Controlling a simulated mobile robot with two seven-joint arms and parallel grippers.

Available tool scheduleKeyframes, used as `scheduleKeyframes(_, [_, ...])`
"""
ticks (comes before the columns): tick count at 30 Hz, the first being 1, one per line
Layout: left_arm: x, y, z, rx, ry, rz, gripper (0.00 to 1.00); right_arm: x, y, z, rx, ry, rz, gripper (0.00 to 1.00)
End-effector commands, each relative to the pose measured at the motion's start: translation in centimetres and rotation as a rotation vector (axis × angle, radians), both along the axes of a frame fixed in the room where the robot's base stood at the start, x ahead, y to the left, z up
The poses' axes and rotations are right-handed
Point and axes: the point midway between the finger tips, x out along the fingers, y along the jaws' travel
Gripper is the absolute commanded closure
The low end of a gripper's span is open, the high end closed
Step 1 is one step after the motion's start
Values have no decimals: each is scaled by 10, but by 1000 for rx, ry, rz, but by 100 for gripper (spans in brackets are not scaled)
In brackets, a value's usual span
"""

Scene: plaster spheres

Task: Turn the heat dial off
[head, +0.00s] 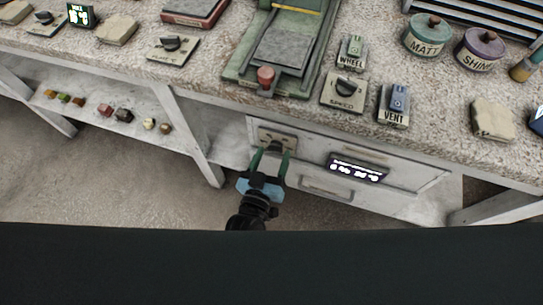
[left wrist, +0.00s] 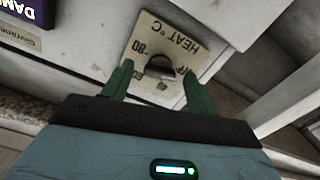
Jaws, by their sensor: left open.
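The heat dial (head: 290,138) is on the front of the bench, below the bench top. In the left wrist view its cream plate (left wrist: 190,42) is upside down and reads "HEAT °C" and "80", with other marks partly covered. Its dark round knob (left wrist: 158,68) sits in the middle of the plate. My left gripper (head: 270,157) is open in front of the dial. In the left wrist view, its two green fingers (left wrist: 157,72) appear on either side of the knob. I cannot tell whether they touch it. My right gripper is out of view.
A dark lit display (head: 357,168) and drawer fronts lie right of the dial. On the bench top above are a SPEED dial (head: 345,92), a VENT switch (head: 394,104), a WHEEL switch (head: 352,52) and a green machine (head: 285,50). A bench leg (head: 190,135) stands to the left.

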Motion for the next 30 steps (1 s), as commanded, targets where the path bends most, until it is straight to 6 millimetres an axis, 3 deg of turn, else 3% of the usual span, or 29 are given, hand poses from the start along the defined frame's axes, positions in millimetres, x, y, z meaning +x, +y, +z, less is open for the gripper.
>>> scheduleKeyframes(8, [-8,3,0,1,0,1,42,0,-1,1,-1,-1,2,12])
scheduleKeyframes(21, [-67,22,0,0,0,0,42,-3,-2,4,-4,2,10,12])
scheduleKeyframes(30, [-74,24,0,0,-1,0,42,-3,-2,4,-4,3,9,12])
